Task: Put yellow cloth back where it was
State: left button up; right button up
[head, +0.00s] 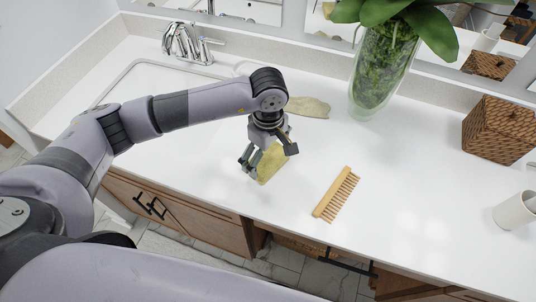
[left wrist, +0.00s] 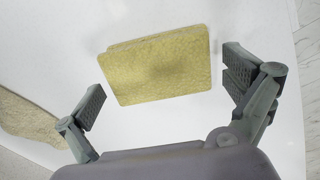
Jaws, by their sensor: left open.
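The yellow cloth (head: 271,164) lies on the white counter, partly hidden behind my left gripper in the head view. In the left wrist view the cloth (left wrist: 160,67) is a flat yellow rectangle, with what looks like a second layer at its upper edge. My left gripper (head: 268,154) is above the cloth, pointing down. In the left wrist view its two fingers (left wrist: 165,92) are spread wide, one on each side of the cloth, with gaps between them and it. My right gripper does not show.
A wooden comb (head: 336,194) lies right of the cloth. A beige flat item (head: 308,107) lies behind it. A glass vase with a plant (head: 382,75), a woven box (head: 499,130) and a white cup (head: 515,211) stand farther right. The sink (head: 150,90) and faucet (head: 188,43) are at left.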

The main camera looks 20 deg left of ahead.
aim_at(268, 158)
pick_arm(q)
notch_tip(268, 158, up, 11)
jog(key=b, duration=0.3)
jog(key=shift+r, duration=0.15)
dwell(0.3)
